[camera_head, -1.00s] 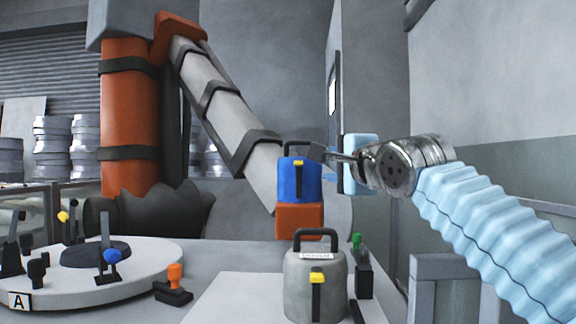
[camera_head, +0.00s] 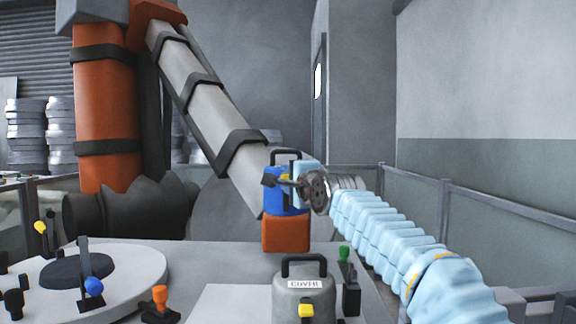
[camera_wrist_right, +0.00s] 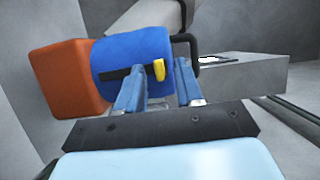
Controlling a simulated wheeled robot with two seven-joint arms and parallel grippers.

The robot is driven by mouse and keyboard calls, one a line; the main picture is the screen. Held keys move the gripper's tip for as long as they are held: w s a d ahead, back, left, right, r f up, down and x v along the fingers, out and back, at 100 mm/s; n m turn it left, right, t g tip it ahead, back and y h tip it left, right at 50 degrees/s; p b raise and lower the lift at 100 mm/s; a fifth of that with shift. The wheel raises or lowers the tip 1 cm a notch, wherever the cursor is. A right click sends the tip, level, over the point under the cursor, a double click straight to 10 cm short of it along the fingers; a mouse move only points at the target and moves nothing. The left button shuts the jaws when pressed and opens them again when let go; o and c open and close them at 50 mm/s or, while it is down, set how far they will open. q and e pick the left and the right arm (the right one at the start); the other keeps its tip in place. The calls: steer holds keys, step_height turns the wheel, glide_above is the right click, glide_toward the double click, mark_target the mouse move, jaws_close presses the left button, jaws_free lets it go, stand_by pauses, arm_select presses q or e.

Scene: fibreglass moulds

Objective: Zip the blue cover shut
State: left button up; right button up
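In the right wrist view the blue cover (camera_wrist_right: 122,54) lies sideways with a dark zip track (camera_wrist_right: 118,75) and a yellow pull tab (camera_wrist_right: 159,70). My right gripper (camera_head: 287,182) is at the front of the cover and partly hides it. In the wrist view this gripper (camera_wrist_right: 158,88) is open, with a finger on each side of the yellow tab. No contact with the tab is clear. My left gripper is not in view.
A grey cover (camera_head: 303,292) with a black handle and yellow tab stands on the near table. A round white table (camera_head: 130,282) with several coloured levers is at the left. A railing (camera_head: 480,203) runs along the right. Stacked discs (camera_head: 60,135) stand at the back left.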

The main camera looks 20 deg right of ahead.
steer(key=shift+w, duration=0.55)
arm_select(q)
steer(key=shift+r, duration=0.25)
arm_select(e)
jaws_close()
